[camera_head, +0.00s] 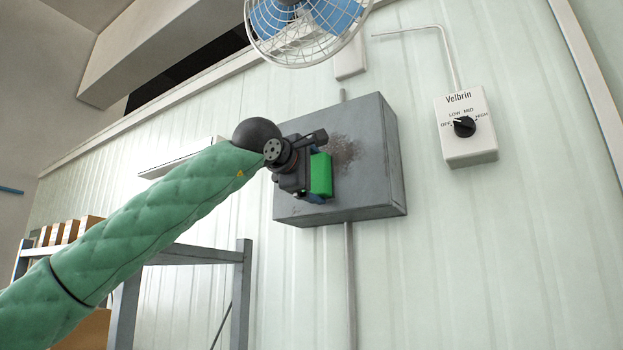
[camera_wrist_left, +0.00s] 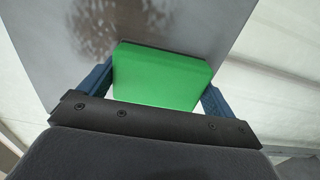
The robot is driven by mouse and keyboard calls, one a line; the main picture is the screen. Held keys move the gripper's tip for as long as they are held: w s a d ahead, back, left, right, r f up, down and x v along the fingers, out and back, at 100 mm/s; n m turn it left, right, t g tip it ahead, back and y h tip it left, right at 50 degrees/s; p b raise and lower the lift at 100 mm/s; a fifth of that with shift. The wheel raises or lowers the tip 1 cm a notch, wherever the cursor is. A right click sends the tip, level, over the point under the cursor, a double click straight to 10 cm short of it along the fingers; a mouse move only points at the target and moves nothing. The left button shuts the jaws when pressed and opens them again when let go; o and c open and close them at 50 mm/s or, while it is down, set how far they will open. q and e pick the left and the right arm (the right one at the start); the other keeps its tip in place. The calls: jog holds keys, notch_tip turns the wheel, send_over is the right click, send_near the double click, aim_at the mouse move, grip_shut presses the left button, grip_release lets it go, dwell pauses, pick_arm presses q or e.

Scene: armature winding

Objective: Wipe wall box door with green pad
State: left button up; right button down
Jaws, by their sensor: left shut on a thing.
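The grey wall box (camera_head: 372,150) is fixed to the pale panelled wall, and a dark smudge (camera_head: 343,150) marks its door. The smudge (camera_wrist_left: 110,25) also shows in the left wrist view, past the pad's upper left. My left gripper (camera_head: 312,178) is in front of the door and shut on the green pad (camera_head: 321,174). In the left wrist view the green pad (camera_wrist_left: 160,77) sits between the two blue fingers. I cannot tell whether the pad touches the door. My right gripper is in neither view.
A white control box (camera_head: 468,128) with a black knob is on the wall to the right. A caged fan (camera_head: 305,30) hangs above. A metal shelf rack (camera_head: 243,290) with several boxes stands at the lower left. A conduit (camera_head: 350,280) runs down below the wall box.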

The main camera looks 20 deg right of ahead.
aim_at(355, 163)
pick_arm(q)
jog(key=shift+s+d+b, duration=0.45)
jog(key=shift+s+d, duration=0.2)
jog(key=shift+s, duration=0.25)
jog(key=shift+s+d+b, duration=0.4)
jog(key=shift+s+d, duration=0.1)
jog(key=shift+s, duration=0.05)
jog(key=shift+s+d+b, duration=0.3)
jog(key=shift+s+d, duration=0.2)
jog(key=shift+s, duration=0.15)
jog(key=shift+s+d+f+b, duration=0.1)
jog(key=shift+s+d+b, duration=0.3)
jog(key=shift+s, duration=0.1)
jog(key=shift+s+d, duration=0.55)
jog(key=shift+s, duration=0.15)
jog(key=shift+r+p, duration=0.45)
jog(key=shift+r, duration=0.8)
jog(key=shift+w+a, duration=0.1)
jog(key=shift+w, duration=0.05)
